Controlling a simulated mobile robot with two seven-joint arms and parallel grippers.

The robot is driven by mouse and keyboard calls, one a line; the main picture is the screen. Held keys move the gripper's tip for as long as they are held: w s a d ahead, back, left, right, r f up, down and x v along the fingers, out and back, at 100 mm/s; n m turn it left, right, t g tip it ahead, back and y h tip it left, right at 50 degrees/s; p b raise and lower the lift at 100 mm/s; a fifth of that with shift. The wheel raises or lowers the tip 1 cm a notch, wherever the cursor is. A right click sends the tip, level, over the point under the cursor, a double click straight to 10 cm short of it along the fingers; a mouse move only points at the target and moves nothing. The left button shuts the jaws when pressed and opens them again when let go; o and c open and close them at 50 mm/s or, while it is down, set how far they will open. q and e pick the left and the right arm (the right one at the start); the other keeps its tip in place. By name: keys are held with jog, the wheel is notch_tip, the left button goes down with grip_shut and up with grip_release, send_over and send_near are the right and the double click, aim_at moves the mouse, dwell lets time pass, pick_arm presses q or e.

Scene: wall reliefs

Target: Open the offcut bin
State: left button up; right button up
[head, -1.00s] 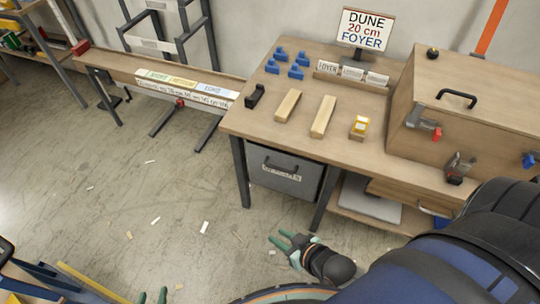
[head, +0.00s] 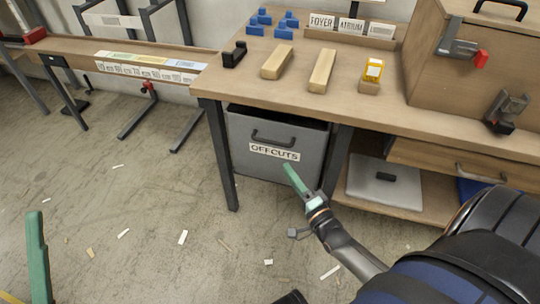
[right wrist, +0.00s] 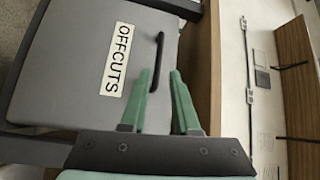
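The offcut bin (head: 305,165) is a grey box under the workbench, labelled OFFCUTS, with a dark bar handle (head: 274,138) on its front. A dark strip shows along its top edge. My right gripper (head: 289,168) is just in front of the bin's lower right, below the handle in the head view. In the right wrist view its two green fingers (right wrist: 162,73) are apart, and the bin's handle (right wrist: 158,62) lies beyond and between their tips. I see no contact. One green finger of my left gripper (head: 36,218) shows at the lower left, away from the bin.
The workbench (head: 300,88) above carries wood blocks, blue pieces and a yellow-topped block. Its leg (head: 222,160) stands left of the bin. A lower shelf (head: 420,205) with a grey case is at right. Scraps litter the otherwise open floor.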

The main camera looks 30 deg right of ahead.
aim_at(270, 142)
jog(key=shift+m, duration=0.4)
jog(key=w+b, duration=0.1)
jog(key=w, duration=0.3)
jog(key=w+d+r+b, duration=0.1)
jog(key=w, duration=0.3)
jog(key=w+b, duration=0.1)
jog(key=w, duration=0.3)
jog(key=shift+w+d+r+b, duration=0.15)
jog(key=shift+w+d+b, duration=0.1)
jog(key=shift+w+b, duration=0.1)
pick_arm(q)
jog(key=f, duration=0.3)
jog(key=shift+s+d+f+h, duration=0.2)
jog(key=shift+s+h, duration=0.1)
jog(key=shift+s, duration=0.05)
pick_arm(e)
grip_shut()
